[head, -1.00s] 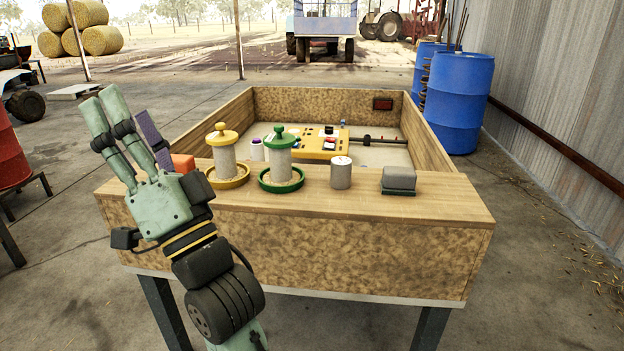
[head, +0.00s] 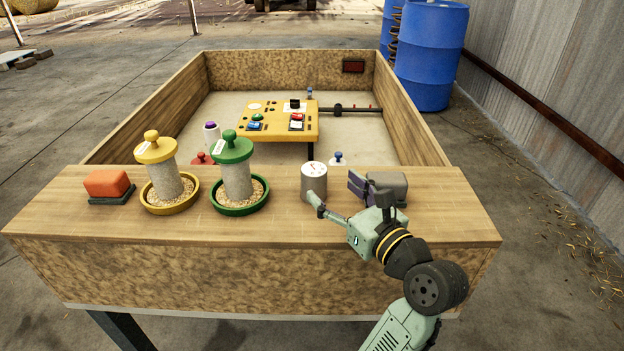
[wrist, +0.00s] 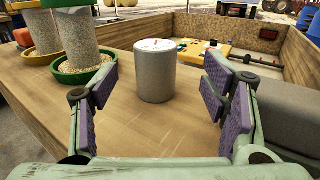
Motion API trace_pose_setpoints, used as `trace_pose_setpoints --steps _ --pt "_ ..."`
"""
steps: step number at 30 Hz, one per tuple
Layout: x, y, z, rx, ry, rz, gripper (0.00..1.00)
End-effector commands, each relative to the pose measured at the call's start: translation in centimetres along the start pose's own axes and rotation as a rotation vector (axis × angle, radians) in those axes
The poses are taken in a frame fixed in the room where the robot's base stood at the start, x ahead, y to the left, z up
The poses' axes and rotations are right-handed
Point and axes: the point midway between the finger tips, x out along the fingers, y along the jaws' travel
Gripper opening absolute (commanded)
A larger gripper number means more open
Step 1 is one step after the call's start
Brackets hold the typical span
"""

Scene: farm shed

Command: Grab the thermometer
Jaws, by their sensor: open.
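The thermometer looks to be the grey cylinder (head: 314,184) with a white dial and red needle on top. It stands upright on the wooden ledge of the box. My gripper (head: 336,190) is low over the ledge at its right front. In the wrist view the cylinder (wrist: 155,72) stands ahead, between the lines of the two spread fingers. My gripper (wrist: 160,108) is open and empty, with purple pads facing each other. The cylinder appears just beyond the fingertips; I cannot tell whether a finger touches it.
A grey block (head: 388,187) sits close behind my gripper on the right. A green-topped feeder (head: 237,180), a yellow-topped feeder (head: 163,181) and an orange block (head: 107,184) stand to the left on the ledge (head: 60,220). A yellow panel (head: 270,125) is inside the box.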

Motion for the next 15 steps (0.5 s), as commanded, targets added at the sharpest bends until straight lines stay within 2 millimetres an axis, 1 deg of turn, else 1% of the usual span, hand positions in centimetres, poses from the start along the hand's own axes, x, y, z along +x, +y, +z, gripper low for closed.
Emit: trace_pose_setpoints --steps 1,3,8,14,15 --pt "0.8 0.1 0.1 0.001 -0.002 0.003 0.68" --pt "1.6 0.0 0.1 -0.001 -0.001 0.002 0.68" --pt "2.7 0.1 0.2 -0.003 -0.002 0.001 0.68" --pt "5.7 0.8 0.5 -0.002 -0.001 0.004 0.68" --pt "6.2 0.7 0.4 -0.001 -0.002 0.002 0.68"
